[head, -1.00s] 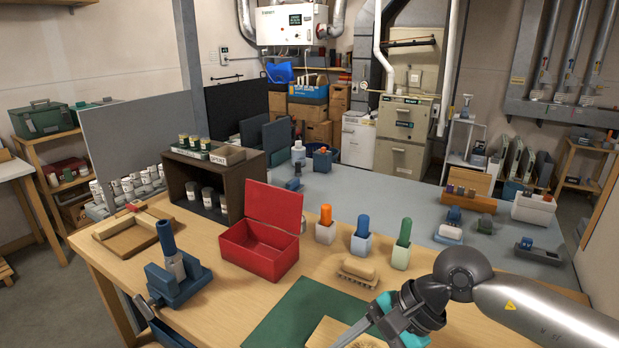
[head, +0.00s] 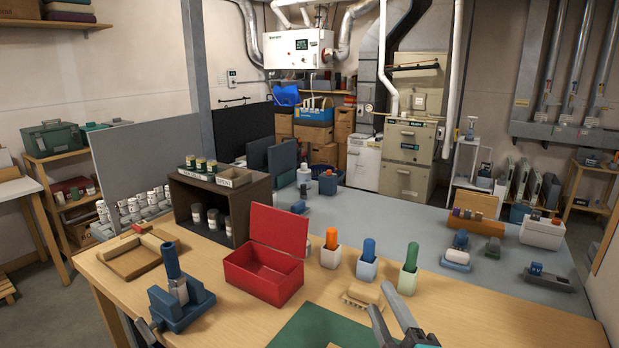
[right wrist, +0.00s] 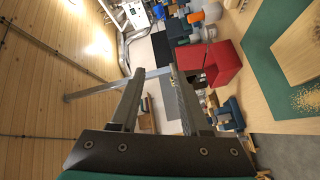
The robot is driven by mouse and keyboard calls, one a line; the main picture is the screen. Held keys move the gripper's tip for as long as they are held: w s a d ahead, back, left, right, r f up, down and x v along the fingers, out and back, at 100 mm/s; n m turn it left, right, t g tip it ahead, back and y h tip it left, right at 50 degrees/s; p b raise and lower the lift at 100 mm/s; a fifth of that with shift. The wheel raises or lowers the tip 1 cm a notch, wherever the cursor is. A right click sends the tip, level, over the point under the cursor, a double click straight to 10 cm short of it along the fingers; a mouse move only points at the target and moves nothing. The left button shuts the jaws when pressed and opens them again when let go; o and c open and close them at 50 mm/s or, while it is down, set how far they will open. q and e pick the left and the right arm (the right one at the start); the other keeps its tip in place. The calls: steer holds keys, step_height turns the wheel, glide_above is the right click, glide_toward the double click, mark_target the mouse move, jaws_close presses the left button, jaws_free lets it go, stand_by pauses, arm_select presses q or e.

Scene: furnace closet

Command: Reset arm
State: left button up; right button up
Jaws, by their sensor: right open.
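My right gripper (head: 380,298) shows at the lower edge of the head view, its two grey fingers pointing up and apart. It is open and empty, above the front of the wooden workbench (head: 480,303) and right of the green mat (head: 312,330). In the right wrist view the open fingers (right wrist: 157,70) show with nothing between them. The red box (head: 263,276) with its lid up stands to the left of the gripper in the head view, and also shows in the right wrist view (right wrist: 222,66). My left gripper is not in view.
A brush (head: 362,297) lies just behind the gripper. A blue holder (head: 181,306) stands at left. The bench's right front is clear.

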steer(key=s+d+f+m+g+h, duration=0.2)
steer(key=s+d+f+m+g, duration=0.15)
steer(key=f, duration=0.35)
steer(key=s+d+f+m+g+h, duration=0.1)
steer(key=s+d+f+m+g, duration=0.1)
steer(key=s+f+m+g, duration=0.3)
steer(key=s+f+m+g+y, duration=0.1)
steer(key=s+f+m+g, duration=0.45)
steer(key=s+f, duration=0.65)
steer(key=s+f+n+g+b, duration=0.1)
steer(key=s+f, duration=0.1)
steer(key=f, duration=0.9)
steer(key=s+f+g, duration=0.1)
steer(key=s+f, duration=0.2)
steer(key=f, duration=0.8)
steer(key=s+d+f, duration=0.2)
steer(key=s+f, duration=1.1)
steer(key=s, duration=0.1)
steer(key=shift+s+g+b, duration=0.25)
steer(key=shift+g+b, duration=0.1)
steer(key=shift+g, duration=0.05)
